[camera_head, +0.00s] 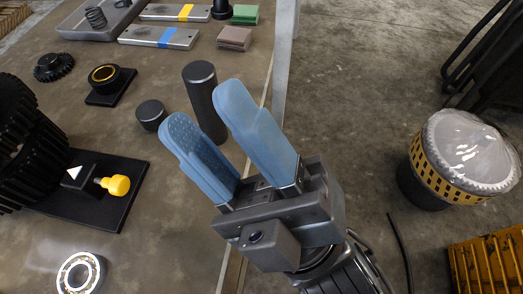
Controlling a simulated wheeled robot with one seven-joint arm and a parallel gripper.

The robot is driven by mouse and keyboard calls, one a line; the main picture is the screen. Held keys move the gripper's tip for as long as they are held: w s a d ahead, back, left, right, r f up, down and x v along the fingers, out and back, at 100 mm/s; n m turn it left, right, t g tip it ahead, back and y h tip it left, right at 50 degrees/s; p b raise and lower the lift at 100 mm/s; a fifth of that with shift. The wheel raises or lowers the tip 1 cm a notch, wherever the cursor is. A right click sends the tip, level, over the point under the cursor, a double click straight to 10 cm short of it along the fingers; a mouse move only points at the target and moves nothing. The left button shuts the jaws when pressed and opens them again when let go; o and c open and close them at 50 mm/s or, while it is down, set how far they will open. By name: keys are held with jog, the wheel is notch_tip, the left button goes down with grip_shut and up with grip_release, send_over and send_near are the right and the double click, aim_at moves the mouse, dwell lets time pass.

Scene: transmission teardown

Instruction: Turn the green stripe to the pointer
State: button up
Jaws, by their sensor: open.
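A black gear assembly (27,150) with toothed rims stands at the left edge, partly cut off by the frame. No green stripe shows on its visible part. In front of it, a white triangular pointer (74,172) sits on a small dark block on a black base plate (112,212). A yellow knob (118,185) sticks out to the right of the block. My gripper (203,106) has two blue fingers, spread apart with nothing held between them. It is at the table's right side, to the right of the gears and apart from them.
A tall dark cylinder (203,92) and a short one (151,113) stand just beyond and left of my fingers. A bearing (80,274) lies at the front. A black ring block (108,82), small gear (54,66) and striped plates (160,36) lie farther back.

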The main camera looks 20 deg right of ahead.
jog(key=shift+s+d+f+m+t+h, duration=0.1)
jog(key=shift+d+f+m+t+h, duration=0.1)
jog(key=shift+d+f+m+h, duration=0.55)
jog(key=shift+s+d+f+m+t+h, duration=0.1)
jog(key=shift+d+f+m+t+h, duration=0.3)
jog(key=shift+m+h, duration=0.6)
jog(key=shift+s+d+f+m+h, duration=0.1)
jog(key=shift+d+f+m+h, duration=0.3)
jog(key=shift+f+m+h, duration=0.4)
